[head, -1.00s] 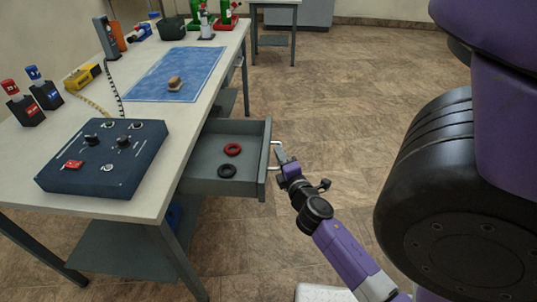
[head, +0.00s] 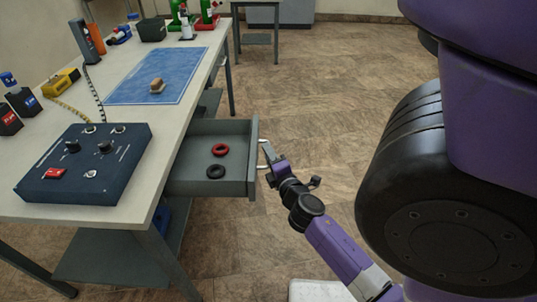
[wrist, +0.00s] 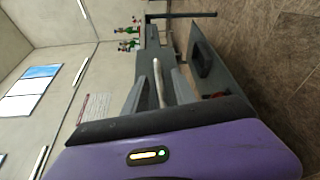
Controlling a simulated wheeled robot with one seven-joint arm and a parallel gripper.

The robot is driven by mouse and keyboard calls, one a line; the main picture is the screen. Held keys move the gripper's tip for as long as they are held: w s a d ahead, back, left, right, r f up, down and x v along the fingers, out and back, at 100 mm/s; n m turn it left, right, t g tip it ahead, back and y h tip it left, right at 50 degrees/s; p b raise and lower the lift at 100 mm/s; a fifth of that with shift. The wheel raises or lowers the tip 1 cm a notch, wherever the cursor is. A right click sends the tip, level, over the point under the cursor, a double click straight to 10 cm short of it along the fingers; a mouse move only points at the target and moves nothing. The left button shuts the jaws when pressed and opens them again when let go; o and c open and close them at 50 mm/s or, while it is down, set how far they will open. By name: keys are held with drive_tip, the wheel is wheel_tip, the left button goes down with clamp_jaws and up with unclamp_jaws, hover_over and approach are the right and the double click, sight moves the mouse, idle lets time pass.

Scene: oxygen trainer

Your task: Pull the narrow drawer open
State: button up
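The narrow drawer (head: 205,185) is grey and stands pulled out from under the workbench. My gripper (head: 269,153) is at the handle, outside the drawer front. In the wrist view my gripper's fingers (wrist: 160,92) stand apart on either side of the bar, with gaps beside it. Whether either finger touches the bar is hard to see.
The workbench (head: 165,135) carries a dark control box (head: 85,163), a blue mat (head: 165,70) with a small tan block (head: 157,85), and several bottles at the back. A lower shelf (head: 110,258) sits beneath. The tiled floor right of the drawer is clear.

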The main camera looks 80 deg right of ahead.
drive_tip(key=b+v, duration=0.2)
drive_tip(key=v, duration=0.5)
drive_tip(key=shift+a, duration=0.25)
drive_tip(key=shift+s, duration=0.1)
